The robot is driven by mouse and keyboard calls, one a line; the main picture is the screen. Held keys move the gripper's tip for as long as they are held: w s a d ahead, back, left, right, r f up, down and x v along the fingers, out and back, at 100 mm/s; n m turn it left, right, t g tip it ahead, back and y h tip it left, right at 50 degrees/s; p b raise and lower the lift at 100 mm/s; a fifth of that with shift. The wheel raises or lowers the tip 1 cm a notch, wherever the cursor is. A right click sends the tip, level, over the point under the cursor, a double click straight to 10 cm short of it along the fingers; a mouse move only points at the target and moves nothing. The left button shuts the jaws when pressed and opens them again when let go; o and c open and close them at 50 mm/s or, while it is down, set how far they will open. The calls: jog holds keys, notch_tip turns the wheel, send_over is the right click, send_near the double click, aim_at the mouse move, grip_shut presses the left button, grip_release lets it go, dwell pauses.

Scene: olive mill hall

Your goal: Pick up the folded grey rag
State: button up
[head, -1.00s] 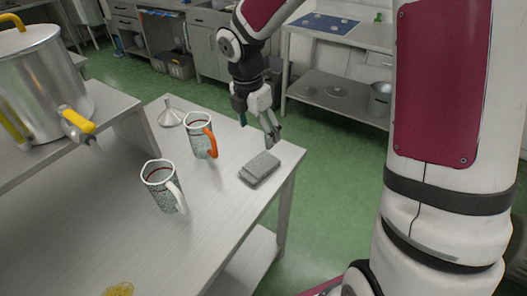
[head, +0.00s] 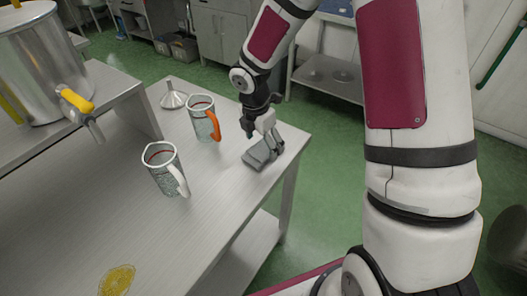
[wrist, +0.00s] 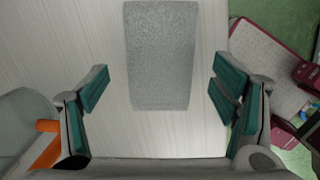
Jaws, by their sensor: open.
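The folded grey rag (head: 257,157) lies flat near the right edge of the metal table. In the wrist view the rag (wrist: 162,55) lies ahead of and between the open fingers, with bare table on both sides of it. My gripper (head: 262,137) is low over the rag in the head view, and its fingers partly hide the rag. In the wrist view my gripper (wrist: 160,95) is wide open and holds nothing. I cannot tell whether a fingertip touches the table.
A mug with an orange handle (head: 204,118) stands close left of my gripper. A mug with a white handle (head: 165,170) is nearer.

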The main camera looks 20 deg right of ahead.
jog(key=shift+w+d+f, duration=0.1)
jog(key=shift+d+f, duration=0.05)
jog(key=shift+f, duration=0.95)
jog(key=c, duration=1.2)
jog(key=shift+c, duration=0.2)
jog(key=shift+r, duration=0.45)
jog(key=r, duration=0.3)
jog(key=shift+s, duration=0.2)
jog(key=s+a, duration=0.2)
jog(key=s, duration=0.2)
jog(key=s+a, duration=0.2)
jog(key=s, duration=0.3)
jog(key=s+a+r, duration=0.1)
jog(key=s+a, duration=0.2)
jog(key=s, duration=0.2)
